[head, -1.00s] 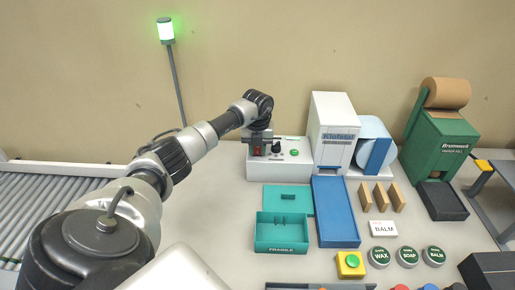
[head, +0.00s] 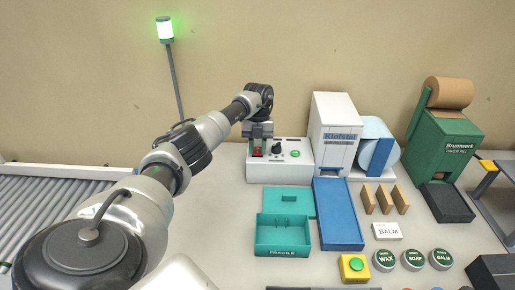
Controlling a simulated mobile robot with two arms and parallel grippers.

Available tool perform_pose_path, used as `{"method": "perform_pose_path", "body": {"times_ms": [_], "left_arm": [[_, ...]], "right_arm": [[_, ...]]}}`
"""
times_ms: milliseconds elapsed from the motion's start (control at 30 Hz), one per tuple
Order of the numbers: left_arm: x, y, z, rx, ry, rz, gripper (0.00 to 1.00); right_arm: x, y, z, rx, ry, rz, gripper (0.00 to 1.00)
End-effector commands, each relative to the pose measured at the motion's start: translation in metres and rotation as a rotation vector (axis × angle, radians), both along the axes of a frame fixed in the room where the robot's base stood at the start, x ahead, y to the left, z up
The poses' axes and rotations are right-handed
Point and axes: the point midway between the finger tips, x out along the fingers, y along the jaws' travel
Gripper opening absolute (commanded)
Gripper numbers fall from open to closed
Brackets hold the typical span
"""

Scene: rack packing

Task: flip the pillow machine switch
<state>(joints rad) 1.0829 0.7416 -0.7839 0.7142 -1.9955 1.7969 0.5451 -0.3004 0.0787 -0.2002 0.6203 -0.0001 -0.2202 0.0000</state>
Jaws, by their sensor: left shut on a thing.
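The pillow machine is a white unit (head: 331,130) with a blue film roll (head: 371,142) at its right and a low white control box (head: 285,172) at its left. On the box are a red switch (head: 258,151), a black knob (head: 276,147) and a green button or lamp (head: 295,153). My left gripper (head: 258,142) points down over the left end of the box. It is shut on the switch, and its fingers partly hide the switch, so its exact position is unclear. My right gripper is out of view.
A teal tray (head: 283,251) and a blue tray (head: 339,229) lie in front of the machine. A green paper dispenser (head: 441,145) stands at the right. A roller conveyor (head: 40,213) runs at the left. A lamp post (head: 165,29) glows green behind my arm.

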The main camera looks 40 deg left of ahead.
Motion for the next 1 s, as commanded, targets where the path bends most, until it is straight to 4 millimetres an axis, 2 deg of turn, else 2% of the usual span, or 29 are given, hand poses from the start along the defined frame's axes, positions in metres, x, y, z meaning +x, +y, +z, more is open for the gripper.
{"method": "perform_pose_path", "body": {"times_ms": [33, 200, 467, 567, 1000], "left_arm": [[0.0, 0.0, 0.001, 0.0, -0.001, 0.001, 0.31], [0.0, 0.0, 0.001, 0.001, -0.001, 0.001, 0.53], [0.0, 0.001, 0.001, 0.001, -0.001, 0.001, 0.53], [0.002, 0.002, 0.008, 0.001, -0.003, 0.001, 0.53], [0.019, 0.015, 0.086, 0.001, -0.005, 0.002, 0.53]], "right_arm": [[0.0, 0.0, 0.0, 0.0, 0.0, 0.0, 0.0], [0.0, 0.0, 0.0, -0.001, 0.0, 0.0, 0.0], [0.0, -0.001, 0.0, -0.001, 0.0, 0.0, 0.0], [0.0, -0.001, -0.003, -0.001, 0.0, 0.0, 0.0], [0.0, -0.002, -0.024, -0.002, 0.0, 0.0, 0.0]]}}
